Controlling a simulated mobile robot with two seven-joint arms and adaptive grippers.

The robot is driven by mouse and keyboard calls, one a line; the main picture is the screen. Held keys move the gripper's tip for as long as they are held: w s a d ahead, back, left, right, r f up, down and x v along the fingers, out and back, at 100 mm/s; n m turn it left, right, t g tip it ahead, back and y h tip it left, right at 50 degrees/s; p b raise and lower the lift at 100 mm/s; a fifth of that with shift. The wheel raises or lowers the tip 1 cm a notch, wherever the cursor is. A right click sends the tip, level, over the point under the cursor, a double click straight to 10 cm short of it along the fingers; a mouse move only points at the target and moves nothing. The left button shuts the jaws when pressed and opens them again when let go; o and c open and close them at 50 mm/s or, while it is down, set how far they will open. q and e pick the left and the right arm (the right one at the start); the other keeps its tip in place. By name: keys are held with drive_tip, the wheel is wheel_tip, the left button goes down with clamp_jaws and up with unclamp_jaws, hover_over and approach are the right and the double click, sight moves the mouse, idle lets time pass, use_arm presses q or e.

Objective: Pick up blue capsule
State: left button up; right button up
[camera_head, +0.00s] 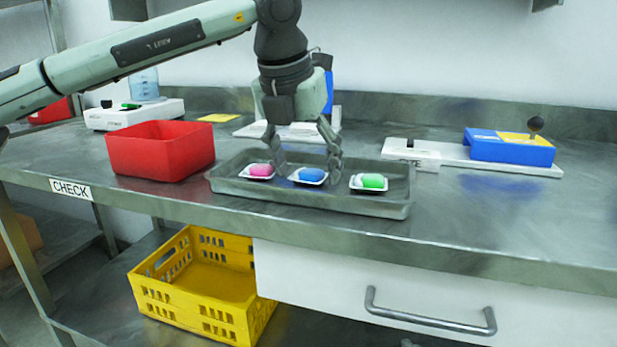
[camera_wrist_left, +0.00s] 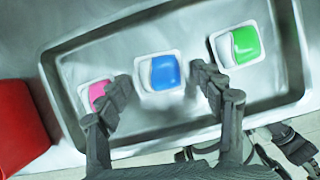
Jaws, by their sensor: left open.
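The blue capsule (camera_head: 310,174) lies in a small white dish in the metal tray (camera_head: 376,206), between a pink capsule (camera_head: 261,170) and a green capsule (camera_head: 371,181). In the left wrist view the blue capsule (camera_wrist_left: 167,72) shows a blue half and a white half. My left gripper (camera_head: 307,162) points down over the tray, open and empty. In the left wrist view its two fingers (camera_wrist_left: 160,90) stand on either side of the blue capsule, apart from it as seen there. One finger partly covers the pink capsule's dish.
A red bin (camera_head: 160,152) stands left of the tray. A blue and yellow device with a black knob (camera_head: 510,148) stands at the right on a white base. A scale (camera_head: 135,113) with a beaker is at the back left. A yellow crate (camera_head: 205,285) sits below the table. The table's front right is clear.

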use_arm(q)
drive_tip(key=c, duration=1)
drive_tip(key=shift+o, duration=0.2)
drive_tip(key=shift+r, duration=0.15)
